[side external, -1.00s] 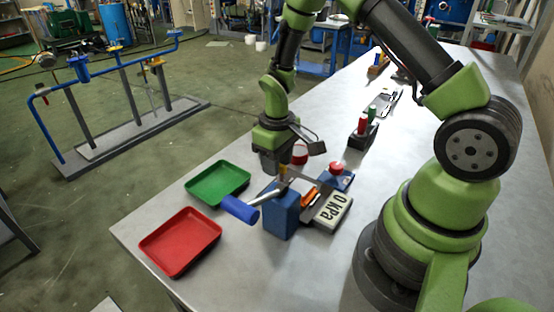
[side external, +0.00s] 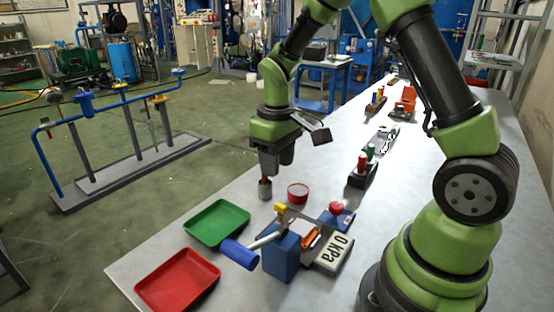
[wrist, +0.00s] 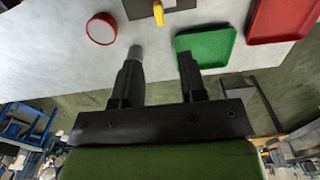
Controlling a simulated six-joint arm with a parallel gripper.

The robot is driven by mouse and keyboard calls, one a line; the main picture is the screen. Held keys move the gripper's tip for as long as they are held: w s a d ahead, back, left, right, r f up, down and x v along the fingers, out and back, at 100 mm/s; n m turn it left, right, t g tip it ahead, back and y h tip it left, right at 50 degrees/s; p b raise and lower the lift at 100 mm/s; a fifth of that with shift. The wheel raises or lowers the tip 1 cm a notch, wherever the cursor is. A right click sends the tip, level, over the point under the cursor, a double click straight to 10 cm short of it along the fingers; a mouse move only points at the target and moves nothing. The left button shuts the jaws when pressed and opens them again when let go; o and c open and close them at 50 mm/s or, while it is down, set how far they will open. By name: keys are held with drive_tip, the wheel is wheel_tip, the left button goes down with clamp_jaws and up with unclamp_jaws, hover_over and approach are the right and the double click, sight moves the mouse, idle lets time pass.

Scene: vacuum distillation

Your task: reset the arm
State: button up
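My gripper (side external: 272,160) points down above the table, behind the blue box-shaped unit (side external: 281,254) with its yellow handle (side external: 281,213). In the wrist view its two dark fingers (wrist: 160,68) stand apart with nothing seen held between them. The yellow handle also shows at the top of the wrist view (wrist: 158,13).
A green tray (side external: 217,222) and a red tray (side external: 178,281) lie at the table's left edge. A round red-rimmed dish (side external: 298,193), a red button (side external: 337,208), a "0 kPa" display (side external: 335,252) and a block with red and green tops (side external: 362,176) stand nearby.

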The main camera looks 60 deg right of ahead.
drive_tip(key=shift+r, duration=0.1)
drive_tip(key=s+a+r+m+t+y, duration=0.1)
drive_tip(key=s+a+r+m+t, duration=0.1)
drive_tip(key=s+r, duration=0.6)
drive_tip(key=s+a+r+m+t+y, duration=0.1)
drive_tip(key=s+a+r+t, duration=0.4)
drive_tip(key=s+r, duration=0.2)
drive_tip(key=shift+s+a+r+m, duration=0.4)
